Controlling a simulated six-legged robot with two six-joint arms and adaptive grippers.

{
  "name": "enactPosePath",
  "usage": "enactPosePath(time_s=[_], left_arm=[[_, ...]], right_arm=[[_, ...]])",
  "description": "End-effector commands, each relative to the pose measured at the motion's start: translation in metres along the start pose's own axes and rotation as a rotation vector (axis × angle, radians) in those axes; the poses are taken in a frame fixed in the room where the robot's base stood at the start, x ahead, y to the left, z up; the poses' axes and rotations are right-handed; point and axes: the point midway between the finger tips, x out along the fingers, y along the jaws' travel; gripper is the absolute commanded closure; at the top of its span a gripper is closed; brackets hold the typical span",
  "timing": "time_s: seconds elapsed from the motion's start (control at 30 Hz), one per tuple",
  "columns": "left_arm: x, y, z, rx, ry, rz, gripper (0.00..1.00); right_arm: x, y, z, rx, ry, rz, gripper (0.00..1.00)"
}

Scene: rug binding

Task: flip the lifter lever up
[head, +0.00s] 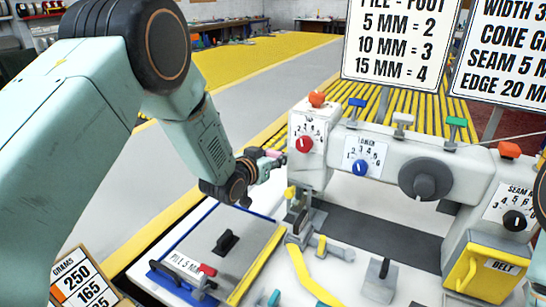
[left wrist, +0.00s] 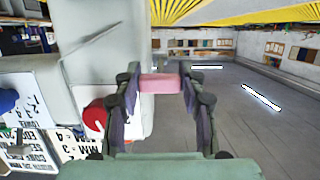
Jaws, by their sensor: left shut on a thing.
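My left gripper (head: 272,160) is beside the left end of the white sewing machine (head: 385,150), near its red knob (head: 304,144). In the left wrist view the fingers (left wrist: 160,88) are shut on a short pink bar (left wrist: 160,83), which spans the gap between them. The pink bar also shows small at the fingertips in the head view (head: 273,153). It looks like the lifter lever's grip, but its joint to the machine is hidden, so I cannot tell its tilt. My right gripper is not in view.
A grey tray (head: 205,228) with a black handle and a "PILE 5 MM" label lies below my left gripper. Blue (head: 361,168) and black (head: 432,179) knobs are on the machine's front. A yellow "BELT" box (head: 487,267) is at right. Signs stand behind.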

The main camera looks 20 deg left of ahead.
Motion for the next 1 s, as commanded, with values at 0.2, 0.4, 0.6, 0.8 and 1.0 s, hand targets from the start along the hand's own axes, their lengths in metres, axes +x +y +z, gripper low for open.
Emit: enactPosePath(time_s=[0.2, 0.4, 0.6, 0.8, 1.0], left_arm=[[0.0016, -0.0015, -0.0110, 0.001, 0.025, -0.002, 1.00], [0.0016, -0.0015, -0.0109, 0.001, 0.025, -0.003, 0.58], [0.0010, -0.0009, -0.0072, 0.000, 0.016, -0.002, 0.41], [0.0006, -0.0005, -0.0047, 0.000, 0.011, -0.001, 0.36], [-0.0012, -0.0004, -0.0037, 0.000, 0.009, 0.000, 0.36]], right_arm=[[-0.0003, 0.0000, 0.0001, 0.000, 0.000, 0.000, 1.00], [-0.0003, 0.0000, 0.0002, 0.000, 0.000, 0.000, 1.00], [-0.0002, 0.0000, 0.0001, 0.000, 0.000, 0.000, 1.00], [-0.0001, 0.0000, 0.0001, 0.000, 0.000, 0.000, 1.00], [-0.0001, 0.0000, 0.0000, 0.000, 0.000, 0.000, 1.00]])
